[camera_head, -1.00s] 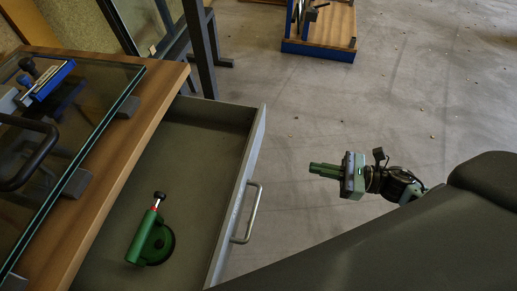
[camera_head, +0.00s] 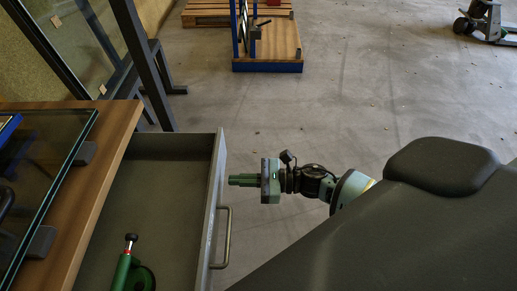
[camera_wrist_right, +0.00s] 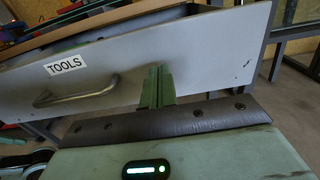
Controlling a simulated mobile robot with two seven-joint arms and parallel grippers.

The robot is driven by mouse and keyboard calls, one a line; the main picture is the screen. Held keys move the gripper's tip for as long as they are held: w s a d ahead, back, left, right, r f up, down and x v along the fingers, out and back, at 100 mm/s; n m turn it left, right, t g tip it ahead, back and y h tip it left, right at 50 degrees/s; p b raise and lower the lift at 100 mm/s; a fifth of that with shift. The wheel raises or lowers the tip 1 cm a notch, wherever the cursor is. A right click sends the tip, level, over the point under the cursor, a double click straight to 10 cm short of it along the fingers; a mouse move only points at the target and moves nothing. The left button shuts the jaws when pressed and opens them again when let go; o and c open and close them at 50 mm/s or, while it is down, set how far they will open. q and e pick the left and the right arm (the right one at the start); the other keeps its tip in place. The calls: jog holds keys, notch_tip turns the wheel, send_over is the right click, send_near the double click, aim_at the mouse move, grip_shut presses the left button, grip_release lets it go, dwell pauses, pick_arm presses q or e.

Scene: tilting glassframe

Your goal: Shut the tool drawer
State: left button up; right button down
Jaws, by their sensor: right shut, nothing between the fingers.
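The grey tool drawer (camera_head: 152,205) stands pulled out from the wooden workbench in the head view. A green tool with a red-and-black tip (camera_head: 124,268) lies inside it, partly cut off by the picture's lower edge. The drawer's metal handle (camera_head: 226,238) is on its front panel. My right gripper (camera_head: 231,180) is shut and empty, its fingertips close to the outside of the front panel, above the handle in the picture. The right wrist view shows the front panel (camera_wrist_right: 205,55) with a TOOLS label and the handle (camera_wrist_right: 78,92) left of the fingers. Contact cannot be told.
The workbench (camera_head: 108,160) carries a glass pane on dark supports at the left. A dark metal frame (camera_head: 145,65) stands behind it. A blue-edged wooden stand (camera_head: 267,66) and a pallet truck (camera_head: 482,22) are farther back.

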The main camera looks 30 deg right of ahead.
pick_arm(q)
jog(key=shift+s, duration=0.15)
pick_arm(e)
jog(key=shift+x, duration=1.1)
pick_arm(q)
jog(key=shift+r, duration=0.1)
